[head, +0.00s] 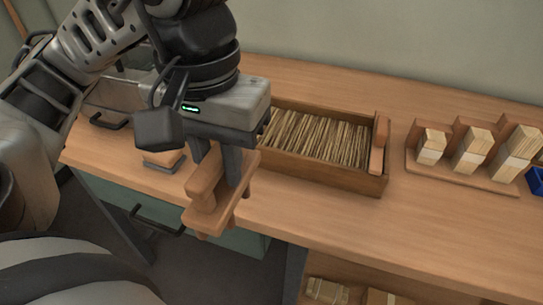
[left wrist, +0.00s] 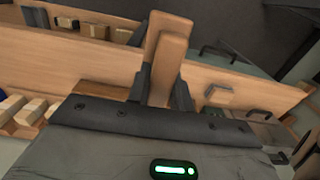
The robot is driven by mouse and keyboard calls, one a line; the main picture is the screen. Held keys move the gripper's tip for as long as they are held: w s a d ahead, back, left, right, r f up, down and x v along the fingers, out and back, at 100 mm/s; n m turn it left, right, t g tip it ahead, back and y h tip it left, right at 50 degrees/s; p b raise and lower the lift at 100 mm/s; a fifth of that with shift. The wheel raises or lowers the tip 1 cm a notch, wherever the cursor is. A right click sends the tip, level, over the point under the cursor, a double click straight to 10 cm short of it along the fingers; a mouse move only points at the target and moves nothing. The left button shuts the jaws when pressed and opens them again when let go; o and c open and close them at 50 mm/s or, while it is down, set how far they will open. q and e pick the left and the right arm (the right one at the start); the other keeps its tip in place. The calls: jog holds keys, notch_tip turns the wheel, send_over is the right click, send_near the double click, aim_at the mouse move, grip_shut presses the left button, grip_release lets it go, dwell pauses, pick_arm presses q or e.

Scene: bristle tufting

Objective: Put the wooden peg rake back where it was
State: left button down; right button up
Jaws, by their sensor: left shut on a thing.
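The wooden peg rake (head: 204,182) is a light brown piece with a handle block, a flat bar and short pegs under it. My left gripper (head: 222,168) is shut on it and holds it tilted above the front edge of the bench, left of the bristle tray. In the left wrist view the rake (left wrist: 168,58) stands up between the fingers. The wooden tray (head: 340,177) is full of thin pale bristle sticks, and its left end is hidden behind my left gripper. My right gripper is not in view.
A rack (head: 462,177) with three pale bundles stands right of the tray, beside a blue bin (head: 536,181). A small block on a grey base (head: 163,161) and a metal bin (head: 112,92) are at the left. Bundles (head: 328,290) lie on a lower shelf. The bench front right is clear.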

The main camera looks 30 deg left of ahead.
pick_arm(q)
jog(key=shift+w+a+r+p, duration=0.15)
jog(key=shift+w+p, duration=0.15)
jog(key=shift+p, duration=0.3)
jog(key=w+f, duration=0.3)
jog(key=f, duration=0.1)
jog(key=w+a+f, duration=0.1)
jog(key=w+f, duration=0.3)
jog(key=w+f+p, duration=0.1)
jog(key=w+f, duration=0.3)
jog(key=shift+w+a+f, duration=0.1)
jog(key=shift+a+f, duration=0.2)
jog(key=shift+a, duration=0.05)
jog(key=shift+f, duration=0.1)
jog(key=c, duration=1.3)
grip_release()
jog(key=shift+w+f, duration=0.1)
jog(key=shift+o, duration=0.2)
jog(key=shift+w+a, duration=0.1)
jog(key=shift+w, duration=0.05)
jog(key=shift+r, duration=0.2)
notch_tip(320, 180, up, 12)
jog(key=shift+p, duration=0.3)
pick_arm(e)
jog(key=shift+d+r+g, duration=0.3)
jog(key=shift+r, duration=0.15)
